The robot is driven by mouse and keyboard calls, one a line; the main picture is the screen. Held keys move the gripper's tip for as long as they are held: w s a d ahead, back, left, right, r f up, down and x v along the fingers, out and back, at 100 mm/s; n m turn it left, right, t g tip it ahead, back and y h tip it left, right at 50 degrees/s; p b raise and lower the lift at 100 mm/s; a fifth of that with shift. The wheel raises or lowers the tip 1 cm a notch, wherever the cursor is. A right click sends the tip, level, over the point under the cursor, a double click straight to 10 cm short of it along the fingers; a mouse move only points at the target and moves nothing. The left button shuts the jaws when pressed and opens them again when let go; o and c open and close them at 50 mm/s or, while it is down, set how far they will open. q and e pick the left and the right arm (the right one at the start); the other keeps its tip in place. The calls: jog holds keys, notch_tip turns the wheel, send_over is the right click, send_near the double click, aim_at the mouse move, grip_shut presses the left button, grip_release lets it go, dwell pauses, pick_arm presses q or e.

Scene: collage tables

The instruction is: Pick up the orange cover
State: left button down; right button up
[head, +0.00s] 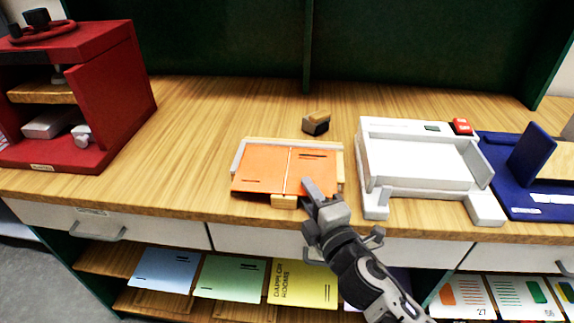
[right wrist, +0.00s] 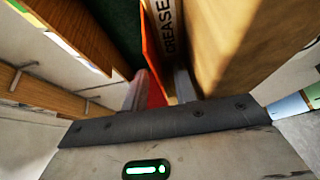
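The orange cover (head: 263,169) lies flat on a shallow tray (head: 337,151) with pale wood edges on the worktop, with a line down its middle and small dark marks. My right gripper (head: 319,190) is at its front right edge. In the right wrist view the fingers (right wrist: 161,92) stand apart, and the orange cover (right wrist: 151,48) shows edge-on in the gap, nearer the left finger. A white strip lettered "CREASE" (right wrist: 167,30) is beside it. I see no firm grip on the cover. My left gripper is not in view.
A white machine (head: 416,160) stands right of the tray, with a blue one (head: 507,177) beyond it. A small wood-and-black block (head: 317,122) lies behind the tray. A red cabinet (head: 118,80) stands left. Coloured sheets, including a yellow one (head: 302,284), lie on the shelf below.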

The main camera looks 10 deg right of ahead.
grip_shut()
